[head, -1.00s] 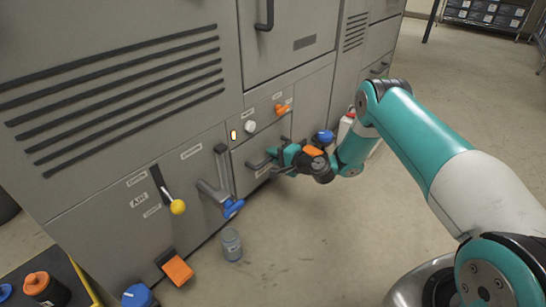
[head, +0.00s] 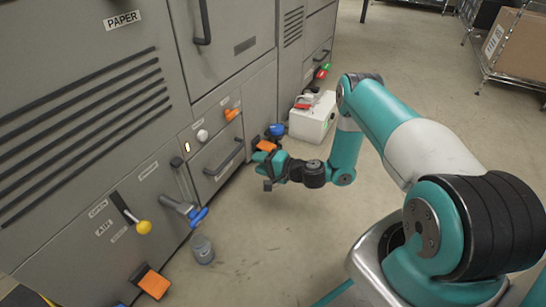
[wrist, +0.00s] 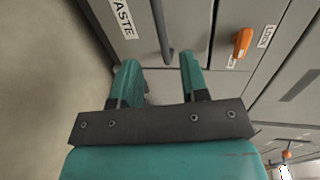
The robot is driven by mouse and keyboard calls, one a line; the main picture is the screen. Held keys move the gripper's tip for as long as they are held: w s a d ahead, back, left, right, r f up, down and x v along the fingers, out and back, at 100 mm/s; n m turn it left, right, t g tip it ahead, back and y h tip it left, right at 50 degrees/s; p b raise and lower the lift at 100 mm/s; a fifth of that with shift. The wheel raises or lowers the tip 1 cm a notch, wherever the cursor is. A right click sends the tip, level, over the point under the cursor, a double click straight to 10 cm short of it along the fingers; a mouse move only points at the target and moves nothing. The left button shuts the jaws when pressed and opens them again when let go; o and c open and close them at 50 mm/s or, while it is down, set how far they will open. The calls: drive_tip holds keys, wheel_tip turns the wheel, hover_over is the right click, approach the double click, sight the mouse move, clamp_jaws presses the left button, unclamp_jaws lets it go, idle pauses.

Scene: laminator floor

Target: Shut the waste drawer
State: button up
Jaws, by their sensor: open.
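The waste drawer (head: 213,154) is a grey front low in the machine, with a dark bar handle (head: 224,160). From the head view its front looks about level with the panels around it; a small gap cannot be ruled out. In the wrist view the "WASTE" label (wrist: 122,18) and the handle (wrist: 162,35) show just beyond the fingers. My gripper (head: 262,172) is open and empty, to the right of the drawer and apart from its handle. Its two teal fingers (wrist: 158,68) point toward the drawer front in the wrist view.
An orange knob (head: 232,114) with a "LOCK" label and a white knob (head: 202,135) sit above the drawer. A blue-handled lever (head: 198,216) and yellow-knobbed lever (head: 143,227) stick out at left. A grey canister (head: 203,250) and white box (head: 312,118) stand on the floor.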

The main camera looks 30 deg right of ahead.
drive_tip(key=shift+p+v, duration=2.5)
drive_tip(key=shift+p, duration=0.25)
